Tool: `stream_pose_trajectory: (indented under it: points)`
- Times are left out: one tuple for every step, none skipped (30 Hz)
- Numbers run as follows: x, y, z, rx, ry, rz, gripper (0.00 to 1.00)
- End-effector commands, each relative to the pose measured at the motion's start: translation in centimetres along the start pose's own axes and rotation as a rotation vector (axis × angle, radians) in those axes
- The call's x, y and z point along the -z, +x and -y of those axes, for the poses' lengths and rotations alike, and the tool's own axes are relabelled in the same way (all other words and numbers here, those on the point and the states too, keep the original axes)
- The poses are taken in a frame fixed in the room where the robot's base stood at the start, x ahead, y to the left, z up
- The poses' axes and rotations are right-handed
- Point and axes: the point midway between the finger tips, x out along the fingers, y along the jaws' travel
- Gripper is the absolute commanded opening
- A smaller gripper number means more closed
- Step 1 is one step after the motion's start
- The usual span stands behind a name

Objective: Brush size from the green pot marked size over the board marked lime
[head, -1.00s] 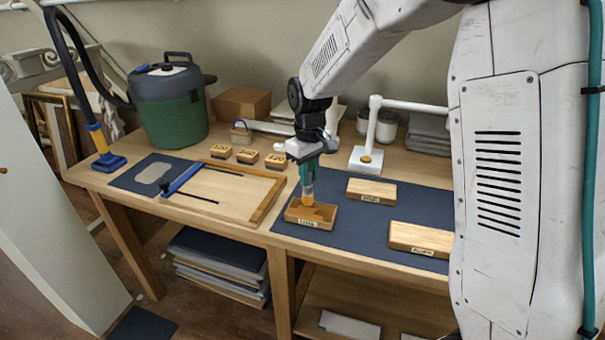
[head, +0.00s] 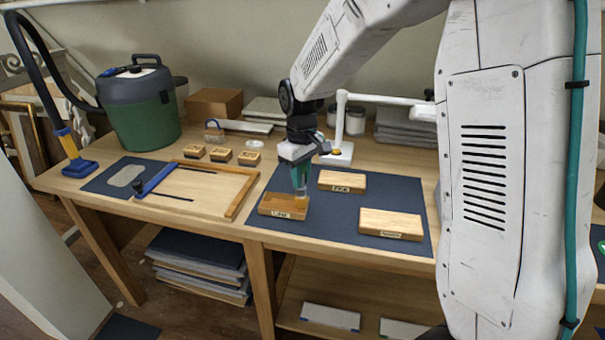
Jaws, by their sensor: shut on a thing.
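The board marked lime (head: 276,206) lies at the left end of the dark blue mat, and its top looks darker brown than the other boards. My gripper (head: 299,160) is shut on a brush (head: 299,180) with a green upper part, held nearly upright. The brush's lower end is at the right end of the lime board's top; whether it touches I cannot tell. I cannot make out the green pot marked size.
Two paler boards, one behind (head: 342,181) and one at the right (head: 391,223), share the mat (head: 325,228). A framed tray (head: 205,190) stands left. A green vacuum (head: 140,105) is at the back left. A white stand (head: 340,125) rises behind my gripper.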

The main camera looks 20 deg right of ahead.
Motion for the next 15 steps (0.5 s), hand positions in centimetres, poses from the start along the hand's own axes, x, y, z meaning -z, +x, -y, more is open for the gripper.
stream_pose_trajectory:
  points:
    - [0.0,0.0,0.2,0.000,0.000,0.001,0.00]
    - [0.0,0.0,0.3,0.000,0.001,0.001,0.00]
    - [0.0,0.0,0.6,0.000,0.001,0.001,0.00]
    - [0.0,0.0,0.7,0.000,0.001,0.001,0.00]
    - [0.0,0.0,0.8,0.000,0.002,0.001,0.00]
    - [0.0,-0.2,0.8,0.000,0.002,0.000,0.00]
    - [0.0,-0.4,0.8,0.000,0.003,0.000,0.00]
    - [0.0,-1.2,0.7,-0.001,0.004,-0.003,0.00]
    - [0.0,-1.8,0.7,-0.001,0.004,-0.002,0.00]
    - [0.0,-2.0,0.7,0.000,0.004,-0.001,0.00]
    - [0.0,-2.3,0.7,0.000,0.004,-0.001,0.00]
    - [0.0,-2.6,0.7,-0.001,0.004,-0.001,0.00]
    - [0.0,-2.9,0.7,0.000,0.003,-0.001,0.00]
    - [0.0,-3.1,0.7,0.000,0.003,-0.001,0.00]
    - [0.0,-3.5,0.7,0.000,0.003,0.000,0.00]
